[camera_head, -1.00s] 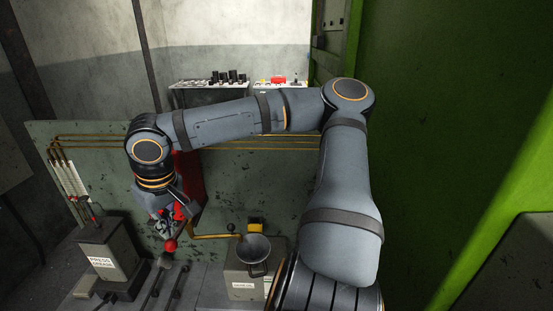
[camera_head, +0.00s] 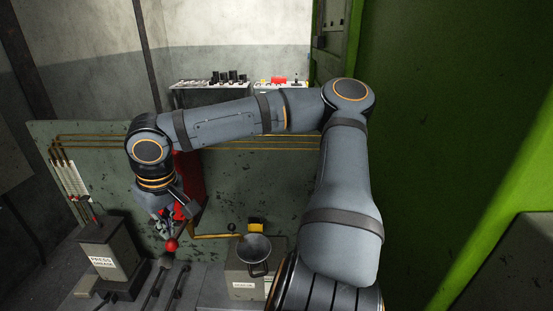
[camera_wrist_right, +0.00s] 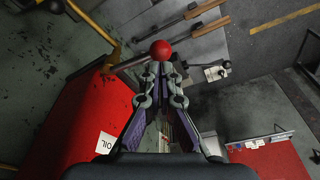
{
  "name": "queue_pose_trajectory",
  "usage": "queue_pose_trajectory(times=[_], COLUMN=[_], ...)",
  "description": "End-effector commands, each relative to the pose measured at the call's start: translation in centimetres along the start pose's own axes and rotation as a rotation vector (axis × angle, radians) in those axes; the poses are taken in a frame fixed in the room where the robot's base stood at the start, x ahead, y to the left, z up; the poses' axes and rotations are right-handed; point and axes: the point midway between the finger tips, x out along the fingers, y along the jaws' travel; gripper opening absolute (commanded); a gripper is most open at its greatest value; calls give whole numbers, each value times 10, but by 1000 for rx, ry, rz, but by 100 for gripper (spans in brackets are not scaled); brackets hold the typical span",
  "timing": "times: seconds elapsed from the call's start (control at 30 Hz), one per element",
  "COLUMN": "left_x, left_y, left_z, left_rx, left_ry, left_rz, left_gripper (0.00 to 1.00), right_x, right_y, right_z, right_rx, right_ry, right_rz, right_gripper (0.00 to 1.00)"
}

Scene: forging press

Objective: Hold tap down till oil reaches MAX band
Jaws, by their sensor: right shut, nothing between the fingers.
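The red oil tank (camera_head: 188,180) hangs on the green panel, partly hidden behind my right arm; the wrist view shows its red side with an OIL label (camera_wrist_right: 105,144). The tap lever ends in a red ball knob (camera_head: 171,245), which also shows in the wrist view (camera_wrist_right: 161,49). A brass spout pipe (camera_head: 212,236) runs right to a dark funnel (camera_head: 254,248) on a grey box (camera_head: 243,277). My right gripper (camera_wrist_right: 160,70) is shut and empty, its tips right at the knob; contact is not clear. No oil level or MAX band is readable. My left gripper is out of view.
A PRESS GREASE box (camera_head: 106,262) and black-handled levers (camera_head: 165,282) stand left of the funnel. Gauge tubes (camera_head: 70,185) are on the panel's left. A green wall (camera_head: 450,130) closes the right side. A control desk (camera_head: 210,84) is behind.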

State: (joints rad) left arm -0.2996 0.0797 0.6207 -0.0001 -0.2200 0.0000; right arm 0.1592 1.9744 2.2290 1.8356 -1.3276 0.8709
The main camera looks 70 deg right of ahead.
Motion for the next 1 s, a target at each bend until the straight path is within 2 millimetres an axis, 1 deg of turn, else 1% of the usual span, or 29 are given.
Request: queue_pose_trajectory(times=[0.43, 1.0], left_x=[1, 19], left_y=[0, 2], left_z=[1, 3], left_rx=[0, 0], left_ry=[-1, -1], left_rz=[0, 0], left_gripper=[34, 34], right_x=[2, 24], right_y=[0, 0], right_z=[0, 5], right_rx=[0, 0], right_ry=[0, 0], right_rz=[0, -1], right_gripper=[0, 0])
